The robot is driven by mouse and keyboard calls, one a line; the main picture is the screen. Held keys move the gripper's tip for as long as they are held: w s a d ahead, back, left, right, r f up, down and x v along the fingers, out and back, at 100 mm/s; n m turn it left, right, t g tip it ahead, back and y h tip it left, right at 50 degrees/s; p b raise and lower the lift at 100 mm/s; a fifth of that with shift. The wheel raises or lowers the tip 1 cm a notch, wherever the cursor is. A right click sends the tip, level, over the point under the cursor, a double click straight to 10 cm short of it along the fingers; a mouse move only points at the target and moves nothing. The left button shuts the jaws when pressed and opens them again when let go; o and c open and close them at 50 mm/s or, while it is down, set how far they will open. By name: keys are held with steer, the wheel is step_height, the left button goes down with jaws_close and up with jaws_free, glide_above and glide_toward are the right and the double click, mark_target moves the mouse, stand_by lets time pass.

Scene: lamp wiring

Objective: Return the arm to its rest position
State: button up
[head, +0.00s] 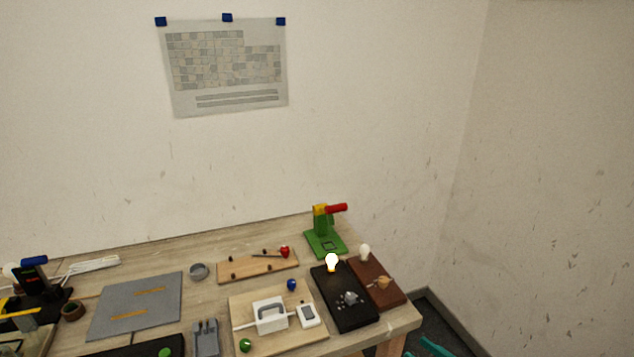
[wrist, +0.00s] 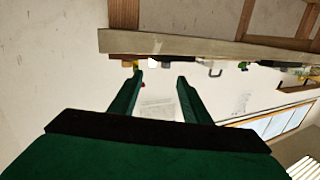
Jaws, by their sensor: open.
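My gripper (wrist: 158,82) is open, with two dark green fingers apart and nothing between them. In the wrist view the table (wrist: 200,46) appears upside down across the top, beyond the fingertips. In the head view the tips of my gripper (head: 418,347) show at the bottom edge, off the right end of the table and apart from it. The rest of my arm is out of that view. A bright white bulb (head: 331,261) stands at the back of a black board (head: 333,285) near the table's right end.
A brown board (head: 362,277) with a pale bulb (head: 365,252) lies at the right edge. Behind stands a green stand with a red handle (head: 325,238). A wooden board (head: 245,332) carries a white device. A grey mat (head: 118,302) lies left. Floor shows right of the table.

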steer(key=s+a+f+m+g+h, duration=0.1)
steer(key=s+a+f+m+h, duration=0.2)
steer(key=f, duration=0.6)
steer(key=s+a+f+m+h, duration=0.25)
steer(key=a+f, duration=0.25)
steer(key=f, duration=0.4)
steer(key=s+a+f+m+g+h, duration=0.1)
steer(key=s+a+f+m+h, duration=0.25)
steer(key=s+a+f, duration=0.4)
steer(key=s+a+r+h, duration=0.2)
steer(key=s+r, duration=0.1)
steer(key=s, duration=0.5)
steer(key=s+a+r+h, duration=0.2)
steer(key=s+r, duration=0.1)
steer(key=s, duration=0.5)
steer(key=s+a+r+n+t+y, duration=0.1)
steer(key=s+a+r+t, duration=0.1)
steer(key=r, duration=0.6)
steer(key=s+a+r+t, duration=0.2)
steer(key=s+a+r, duration=0.2)
steer(key=s+r, duration=0.2)
steer(key=shift+s+a+r+n+y, duration=0.3)
steer(key=shift+a+r+n+y, duration=0.1)
steer(key=shift+r, duration=0.45)
